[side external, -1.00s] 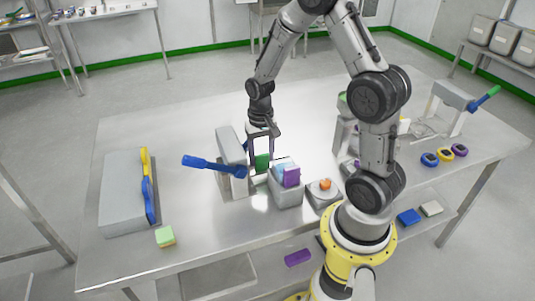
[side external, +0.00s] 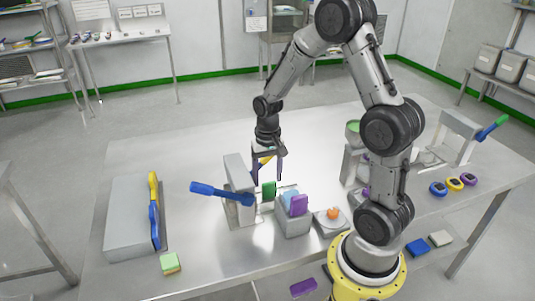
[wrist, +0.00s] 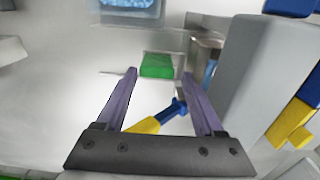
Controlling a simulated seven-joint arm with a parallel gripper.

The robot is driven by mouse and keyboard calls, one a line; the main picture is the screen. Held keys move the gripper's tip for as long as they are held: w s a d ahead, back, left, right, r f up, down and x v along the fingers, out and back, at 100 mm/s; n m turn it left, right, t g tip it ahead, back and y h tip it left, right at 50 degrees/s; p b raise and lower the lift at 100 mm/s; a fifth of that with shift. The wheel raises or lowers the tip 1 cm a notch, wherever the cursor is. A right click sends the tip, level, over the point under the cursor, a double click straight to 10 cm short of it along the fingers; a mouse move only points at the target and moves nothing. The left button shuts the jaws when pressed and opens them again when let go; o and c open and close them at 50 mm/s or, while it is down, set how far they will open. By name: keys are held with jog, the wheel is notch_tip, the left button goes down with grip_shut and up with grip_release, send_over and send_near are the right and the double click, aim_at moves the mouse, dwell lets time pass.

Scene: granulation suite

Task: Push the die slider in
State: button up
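The die slider is probably the green block (side external: 269,190) on a thin rail beside the grey press (side external: 238,190) with a blue lever (side external: 215,192). The green block (wrist: 157,66) also shows in the wrist view, ahead of the fingertips. My gripper (side external: 268,172) hangs over the table behind the green block. In the wrist view, my gripper (wrist: 160,75) has its two fingers spread, with nothing held between them. The fingertips look apart from the block. The press body (wrist: 245,75) stands close to the right finger.
A yellow-and-blue tool (wrist: 160,118) shows below, between the fingers. A grey bin (side external: 294,219) holding purple and light blue items stands right of the green block. A scale-like dish (side external: 331,226) is beside it.

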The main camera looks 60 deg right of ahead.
notch_tip(320, 180, up, 11)
dwell(0.3)
jog(key=s+a+r+n+t, duration=0.4)
jog(key=s+a+r, duration=0.2)
jog(key=a+r, duration=0.4)
jog(key=s+a+f+n+t, duration=0.1)
jog(key=s+a+f+n, duration=0.1)
jog(key=s+n, duration=0.3)
jog(key=s+a, duration=0.1)
jog(key=s, duration=0.2)
jog(key=shift+s+a+f+t, duration=0.2)
jog(key=shift+s+t, duration=0.1)
jog(key=shift+s, duration=0.1)
dwell(2.4)
